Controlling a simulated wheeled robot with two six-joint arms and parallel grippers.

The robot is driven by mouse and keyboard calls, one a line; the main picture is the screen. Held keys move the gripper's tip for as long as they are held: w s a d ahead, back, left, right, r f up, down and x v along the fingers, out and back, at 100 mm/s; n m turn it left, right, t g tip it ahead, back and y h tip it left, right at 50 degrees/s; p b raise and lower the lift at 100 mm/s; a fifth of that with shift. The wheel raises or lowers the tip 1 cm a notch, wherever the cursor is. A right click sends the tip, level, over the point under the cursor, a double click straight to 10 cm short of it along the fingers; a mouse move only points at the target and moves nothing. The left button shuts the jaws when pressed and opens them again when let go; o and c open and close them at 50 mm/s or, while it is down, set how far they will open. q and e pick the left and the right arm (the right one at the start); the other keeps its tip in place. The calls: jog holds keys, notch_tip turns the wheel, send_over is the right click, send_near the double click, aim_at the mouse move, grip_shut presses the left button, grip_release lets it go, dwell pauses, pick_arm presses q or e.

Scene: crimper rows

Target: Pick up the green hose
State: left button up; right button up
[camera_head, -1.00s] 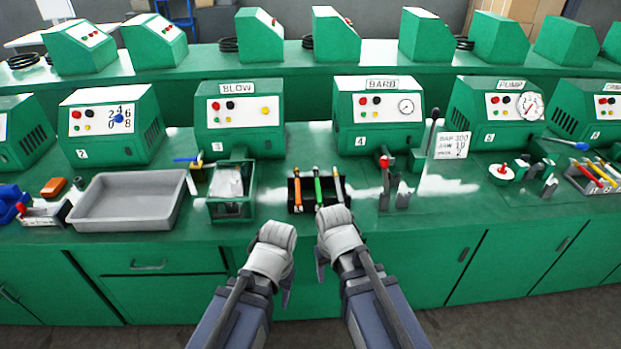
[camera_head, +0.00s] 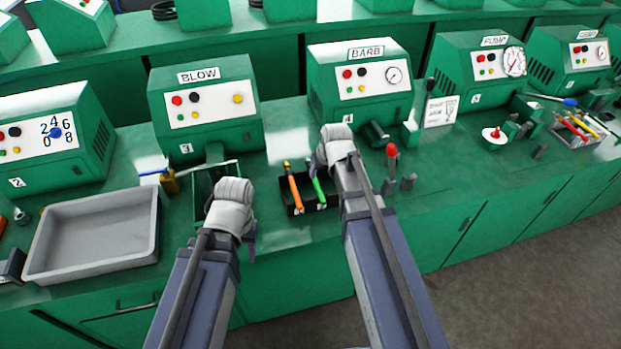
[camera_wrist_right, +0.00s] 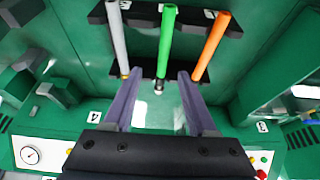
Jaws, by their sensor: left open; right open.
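The green hose (camera_head: 317,190) stands tilted in a black rack (camera_head: 292,211) between an orange hose (camera_head: 294,190) and a grey one, which my right arm hides in the head view. In the right wrist view the green hose (camera_wrist_right: 167,40) lies in the middle, with the grey hose (camera_wrist_right: 117,38) to its left and the orange hose (camera_wrist_right: 211,45) to its right. My right gripper (camera_wrist_right: 158,76) is open and empty, its two fingers pointing toward the rack, one to each side of the green hose's line. My left gripper (camera_head: 234,208) is open, in front of the green-framed tray.
A grey tray (camera_head: 95,235) stands on the bench at the left. The BLOW machine (camera_head: 205,105) and BARB machine (camera_head: 360,85) stand behind the rack. A red-knobbed lever (camera_head: 391,160) stands right of my right arm.

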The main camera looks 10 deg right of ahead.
aim_at(317, 183)
jog(key=shift+f+b, duration=0.45)
jog(key=shift+b+x, duration=0.75)
jog(key=shift+x, duration=0.1)
jog(key=shift+w+a+f, duration=0.1)
jog(key=b+x, duration=0.5)
jog(key=shift+a, duration=0.2)
grip_shut()
